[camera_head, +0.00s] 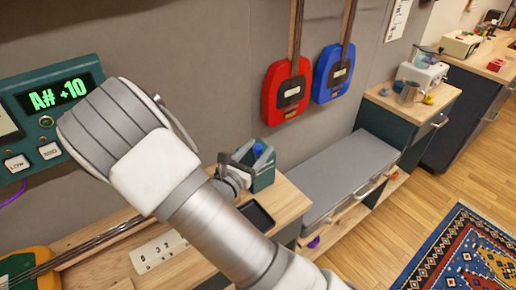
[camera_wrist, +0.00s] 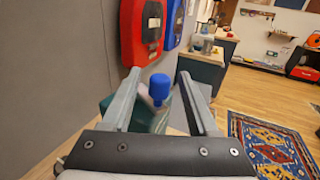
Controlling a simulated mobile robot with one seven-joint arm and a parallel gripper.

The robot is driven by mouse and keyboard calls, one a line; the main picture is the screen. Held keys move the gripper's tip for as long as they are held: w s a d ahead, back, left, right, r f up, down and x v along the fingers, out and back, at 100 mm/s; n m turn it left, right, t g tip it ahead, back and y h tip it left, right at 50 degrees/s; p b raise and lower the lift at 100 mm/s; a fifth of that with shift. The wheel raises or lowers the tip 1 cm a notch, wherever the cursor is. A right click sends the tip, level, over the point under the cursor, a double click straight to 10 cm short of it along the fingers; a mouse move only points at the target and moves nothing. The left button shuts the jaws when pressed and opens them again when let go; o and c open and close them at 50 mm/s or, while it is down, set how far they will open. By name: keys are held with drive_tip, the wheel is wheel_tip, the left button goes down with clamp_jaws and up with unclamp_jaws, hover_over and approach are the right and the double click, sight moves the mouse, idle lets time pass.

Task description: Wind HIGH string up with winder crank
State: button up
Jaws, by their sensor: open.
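My gripper (camera_head: 250,162) is open at a dark green box (camera_head: 264,178) on the wooden bench, right of my arm in the head view. In the wrist view my gripper (camera_wrist: 160,76) has its two fingers on either side of a blue knob-like top (camera_wrist: 159,87), which may be the winder crank's handle. The blue top also shows in the head view (camera_head: 258,150). Whether the fingers touch it cannot be told. A stringed instrument (camera_head: 22,268) lies at the lower left, its neck along the bench. A tuner display (camera_head: 58,93) reads "A# +10" in green.
A black tray (camera_head: 257,214) and a white marked panel (camera_head: 158,252) are on the bench. Red (camera_head: 287,92) and blue (camera_head: 332,74) instruments hang on the wall behind. A grey-topped bench (camera_head: 345,170) stands to the right. The floor beyond it has a patterned rug (camera_head: 465,255).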

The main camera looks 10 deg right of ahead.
drive_tip(key=shift+w+d, duration=0.15)
drive_tip(key=shift+w, duration=0.05)
clamp_jaws()
